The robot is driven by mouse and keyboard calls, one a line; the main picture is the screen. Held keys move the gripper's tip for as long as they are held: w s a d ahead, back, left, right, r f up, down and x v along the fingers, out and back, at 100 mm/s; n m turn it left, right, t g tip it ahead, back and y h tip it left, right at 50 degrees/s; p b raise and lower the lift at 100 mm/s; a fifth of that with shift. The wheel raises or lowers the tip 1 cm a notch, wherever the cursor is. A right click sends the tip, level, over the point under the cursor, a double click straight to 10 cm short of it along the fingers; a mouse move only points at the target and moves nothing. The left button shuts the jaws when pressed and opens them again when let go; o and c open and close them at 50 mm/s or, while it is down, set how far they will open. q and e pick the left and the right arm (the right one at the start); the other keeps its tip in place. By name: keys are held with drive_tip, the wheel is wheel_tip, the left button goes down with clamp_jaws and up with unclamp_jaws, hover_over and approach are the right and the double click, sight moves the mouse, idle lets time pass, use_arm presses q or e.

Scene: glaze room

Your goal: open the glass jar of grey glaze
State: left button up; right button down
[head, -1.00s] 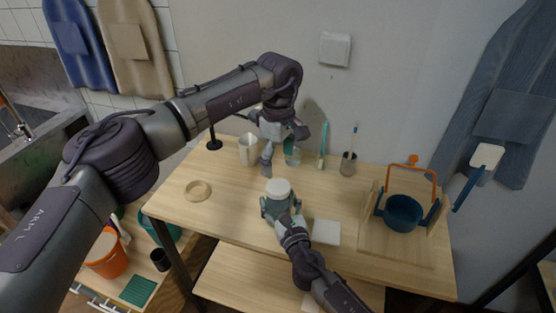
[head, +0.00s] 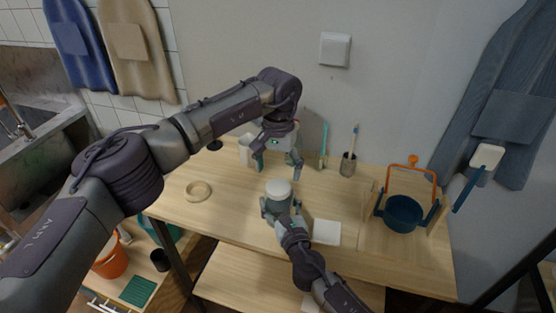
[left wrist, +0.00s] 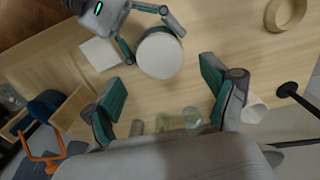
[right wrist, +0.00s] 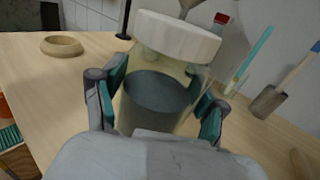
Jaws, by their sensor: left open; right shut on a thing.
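The glass jar of grey glaze (right wrist: 155,100) stands upright on the wooden table, with grey glaze visible through its wall. Its pale, wide lid (head: 278,187) sits on top; the lid also shows in the left wrist view (left wrist: 160,53) and the right wrist view (right wrist: 178,35). My right gripper (right wrist: 160,103) is shut around the jar's body below the lid, one finger on each side. My left gripper (head: 278,172) is open and empty, fingers pointing down, above and behind the jar. In the left wrist view its fingers (left wrist: 162,92) are spread wide, apart from the lid.
A wooden ring (head: 198,191) lies at the table's left. A white pitcher (head: 245,152) stands behind my left gripper. A white tile (head: 327,232) lies right of the jar. A brush holder (head: 348,166) stands at the back. A blue pot (head: 403,215) with an orange handle is at right.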

sight(278, 187)
use_arm(q)
drive_tip(key=shift+f, duration=2.6)
